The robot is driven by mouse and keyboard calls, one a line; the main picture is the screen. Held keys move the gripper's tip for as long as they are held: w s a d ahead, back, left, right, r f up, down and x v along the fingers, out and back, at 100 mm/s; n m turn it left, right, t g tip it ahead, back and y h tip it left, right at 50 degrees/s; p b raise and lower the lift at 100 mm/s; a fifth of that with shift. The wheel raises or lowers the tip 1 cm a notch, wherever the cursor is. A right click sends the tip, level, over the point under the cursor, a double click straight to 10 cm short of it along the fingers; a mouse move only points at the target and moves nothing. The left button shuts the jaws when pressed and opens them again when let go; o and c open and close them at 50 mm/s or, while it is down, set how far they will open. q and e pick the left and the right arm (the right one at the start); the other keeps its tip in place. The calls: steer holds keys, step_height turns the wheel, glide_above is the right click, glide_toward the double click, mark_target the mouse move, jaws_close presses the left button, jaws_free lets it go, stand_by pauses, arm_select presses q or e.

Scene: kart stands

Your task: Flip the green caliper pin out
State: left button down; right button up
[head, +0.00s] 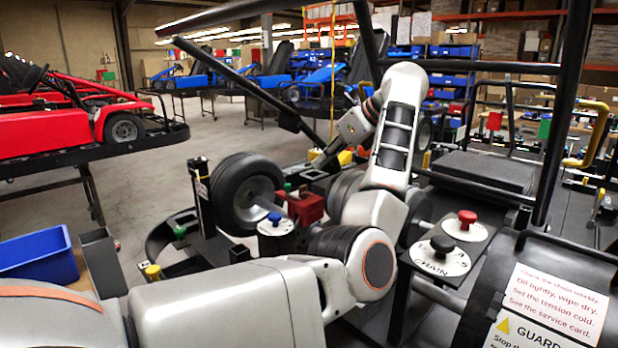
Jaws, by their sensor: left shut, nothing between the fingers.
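A red caliper (305,207) sits beside the black wheel (243,192) on the kart stand. A small green piece (287,187), which looks like the caliper pin, shows at the top left of the caliper. How far it is turned is too small to tell. My left arm reaches over from the lower left and bends down behind the caliper. My left gripper (318,168) is shut and empty, close behind and slightly right of the caliper's top. Whether it touches the pin I cannot tell. My right gripper is not in view.
Blue (275,217), green (180,231) and yellow (152,270) knobs stand around the wheel. Red (467,217) and black (443,245) knobs sit on plates to the right. A black upright bar (563,120) and a guard (540,290) fill the right side. A blue bin (40,255) is at left.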

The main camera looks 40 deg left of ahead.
arm_select(q)
steer(key=b, duration=0.2)
glide_above(298, 200)
steer(key=w, duration=0.1)
steer(key=f, duration=0.6)
steer(key=shift+a+f, duration=0.3)
steer(key=shift+a, duration=0.05)
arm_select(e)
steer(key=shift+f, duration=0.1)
arm_select(q)
steer(key=shift+a, duration=0.15)
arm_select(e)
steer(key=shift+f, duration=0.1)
